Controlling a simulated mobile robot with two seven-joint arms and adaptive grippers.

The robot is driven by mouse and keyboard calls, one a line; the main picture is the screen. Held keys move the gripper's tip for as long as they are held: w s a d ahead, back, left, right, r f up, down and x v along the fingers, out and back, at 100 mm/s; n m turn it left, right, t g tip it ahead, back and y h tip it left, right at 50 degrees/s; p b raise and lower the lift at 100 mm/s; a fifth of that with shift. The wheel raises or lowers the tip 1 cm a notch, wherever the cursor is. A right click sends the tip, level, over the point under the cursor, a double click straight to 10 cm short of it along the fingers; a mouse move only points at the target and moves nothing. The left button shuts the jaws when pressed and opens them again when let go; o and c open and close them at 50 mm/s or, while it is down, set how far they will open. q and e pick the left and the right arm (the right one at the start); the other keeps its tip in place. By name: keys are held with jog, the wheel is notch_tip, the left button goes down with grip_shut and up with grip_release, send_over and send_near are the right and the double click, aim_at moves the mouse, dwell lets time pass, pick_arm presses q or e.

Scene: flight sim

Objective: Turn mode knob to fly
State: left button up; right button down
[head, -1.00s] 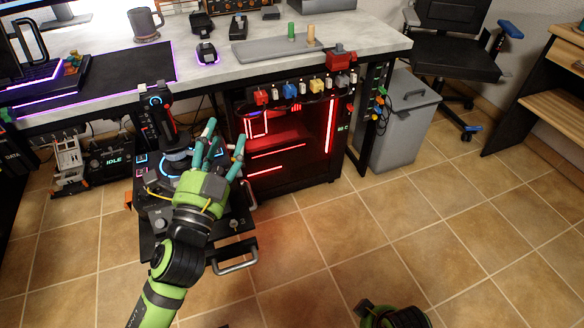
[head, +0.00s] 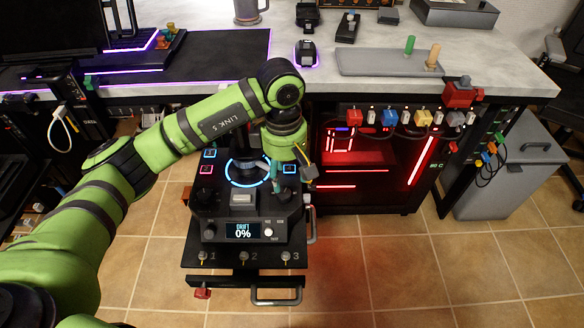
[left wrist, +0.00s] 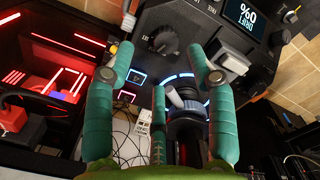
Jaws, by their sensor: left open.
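The control console (head: 222,203) stands in front of the desk, with a lit display (head: 242,230) reading "DRIFT 0%". A black round knob (left wrist: 163,40) with small labels around it shows on the console face in the left wrist view; I take it as the mode knob. Its labels are too small to read, so its setting is unclear. My left gripper (head: 277,180) hangs over the console's right side and hides that spot in the head view. In the left wrist view its teal fingers (left wrist: 162,55) are spread and empty, with the knob beyond and between the tips.
A joystick base with a blue glowing ring (head: 232,178) is close beside the fingers. Several toggle switches (head: 244,257) and a front handle (head: 277,295) are below. A red-lit cabinet (head: 375,195) stands to the right. The tiled floor in front is clear.

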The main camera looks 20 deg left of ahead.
aim_at(284, 193)
pick_arm(q)
jog(key=shift+w+a, duration=0.2)
jog(key=shift+a, duration=0.2)
jog(key=f, duration=0.5)
jog(key=shift+s+f+b, duration=0.35)
jog(key=shift+s+b, duration=0.05)
jog(key=shift+f, duration=0.4)
pick_arm(e)
jog(key=shift+w+r, duration=0.25)
jog(key=shift+r, duration=0.85)
pick_arm(q)
jog(key=shift+c, duration=0.4)
grip_shut()
